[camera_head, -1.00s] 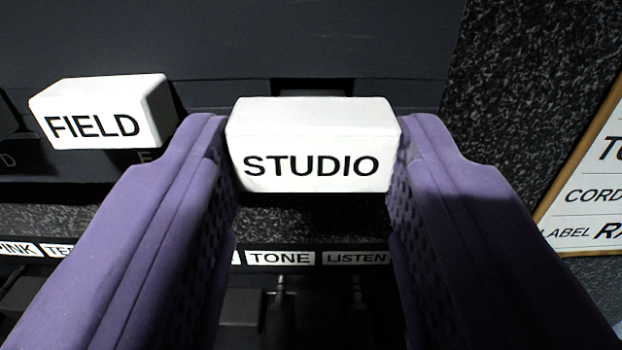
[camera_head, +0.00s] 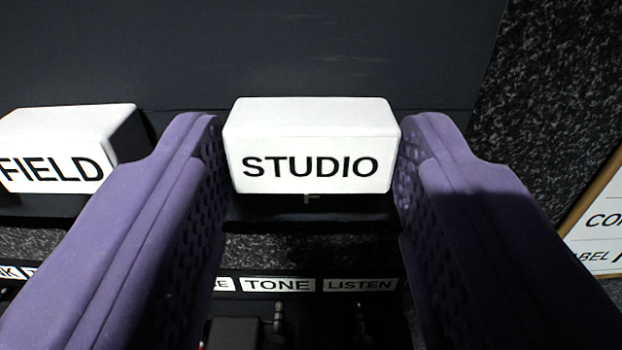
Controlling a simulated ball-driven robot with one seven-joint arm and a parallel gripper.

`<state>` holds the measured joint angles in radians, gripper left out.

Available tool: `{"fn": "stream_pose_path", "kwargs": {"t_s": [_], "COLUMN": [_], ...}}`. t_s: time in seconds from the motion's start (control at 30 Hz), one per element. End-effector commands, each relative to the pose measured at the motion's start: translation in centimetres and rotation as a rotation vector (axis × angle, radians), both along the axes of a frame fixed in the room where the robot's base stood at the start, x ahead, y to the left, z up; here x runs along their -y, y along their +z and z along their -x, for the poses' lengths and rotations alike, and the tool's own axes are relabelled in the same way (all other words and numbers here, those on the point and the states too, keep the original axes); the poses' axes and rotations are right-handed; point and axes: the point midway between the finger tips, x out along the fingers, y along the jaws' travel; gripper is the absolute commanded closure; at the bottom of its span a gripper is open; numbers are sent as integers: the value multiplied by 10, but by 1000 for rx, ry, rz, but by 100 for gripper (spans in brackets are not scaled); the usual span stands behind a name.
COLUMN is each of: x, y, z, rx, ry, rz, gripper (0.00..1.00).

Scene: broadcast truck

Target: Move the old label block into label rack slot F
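The white label block reading STUDIO (camera_head: 311,165) sits upright in the dark label rack (camera_head: 235,208), above the letter F marked on the rack's front. Its back and underside are hidden. My gripper (camera_head: 311,150) has its two purple fingers on either side of the block. They are spread slightly, with a thin gap showing at the block's sides, so the gripper looks open around it.
A second white block reading FIELD (camera_head: 60,150) stands in the rack to the left, close to my left finger. Below is a strip with TONE (camera_head: 278,285) and LISTEN labels. A wood-framed sign (camera_head: 600,225) is at the right.

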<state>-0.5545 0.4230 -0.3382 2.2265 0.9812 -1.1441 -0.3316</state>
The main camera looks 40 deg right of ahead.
Motion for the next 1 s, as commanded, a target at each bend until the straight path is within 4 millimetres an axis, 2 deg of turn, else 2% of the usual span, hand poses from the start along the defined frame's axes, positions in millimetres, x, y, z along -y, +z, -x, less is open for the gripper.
{"fn": "stream_pose_path", "kwargs": {"t_s": [0.03,0.1,0.43,0.8,1.0], "x": [0,0,-4,-40,-46], "y": [0,0,0,1,0], "z": [0,0,4,54,64], "rx": [0,0,-1,-1,0], "ry": [0,0,1,2,1], "rz": [0,0,-2,-1,0], "gripper": [36,25,25,25,25]}}
